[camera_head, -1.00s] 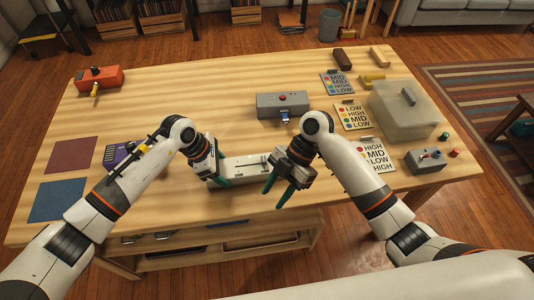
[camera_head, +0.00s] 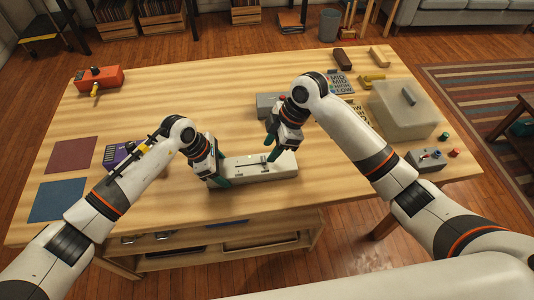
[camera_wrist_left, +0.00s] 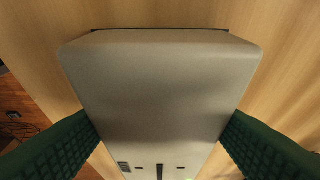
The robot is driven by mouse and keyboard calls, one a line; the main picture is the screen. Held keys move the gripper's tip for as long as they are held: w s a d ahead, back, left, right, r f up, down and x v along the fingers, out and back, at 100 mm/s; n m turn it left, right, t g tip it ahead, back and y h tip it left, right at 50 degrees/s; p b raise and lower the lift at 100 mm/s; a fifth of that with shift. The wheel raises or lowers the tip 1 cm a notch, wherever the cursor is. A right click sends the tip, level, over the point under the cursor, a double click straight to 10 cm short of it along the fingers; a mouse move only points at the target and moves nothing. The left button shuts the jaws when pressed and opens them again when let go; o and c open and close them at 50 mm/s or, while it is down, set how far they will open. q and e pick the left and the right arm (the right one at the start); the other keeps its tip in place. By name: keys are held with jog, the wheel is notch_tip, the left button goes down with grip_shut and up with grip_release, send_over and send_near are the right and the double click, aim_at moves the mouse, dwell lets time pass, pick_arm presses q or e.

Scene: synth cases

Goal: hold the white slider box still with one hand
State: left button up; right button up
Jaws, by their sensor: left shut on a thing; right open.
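The white slider box (camera_head: 262,175) lies flat on the table near its front edge, with a dark slot along its top. In the left wrist view the box (camera_wrist_left: 160,85) fills the middle, with part of the slot at the bottom edge. My left gripper (camera_head: 219,180) is shut on the box's left end, one green finger on each side; both fingers show in the left wrist view (camera_wrist_left: 162,140). My right gripper (camera_head: 271,145) is open and empty, its fingers pointing down above or just behind the box's right part. I cannot tell whether it touches the box.
A grey box (camera_head: 268,104) stands behind my right gripper, partly hidden. An orange box (camera_head: 99,78) is at the back left. A purple box (camera_head: 118,155) sits beside my left arm. Label cards (camera_head: 337,84), a translucent case (camera_head: 405,108) and a small grey switch box (camera_head: 426,159) are at right.

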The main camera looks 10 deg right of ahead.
aim_at(264, 159)
jog(key=shift+x, duration=1.95)
grip_shut()
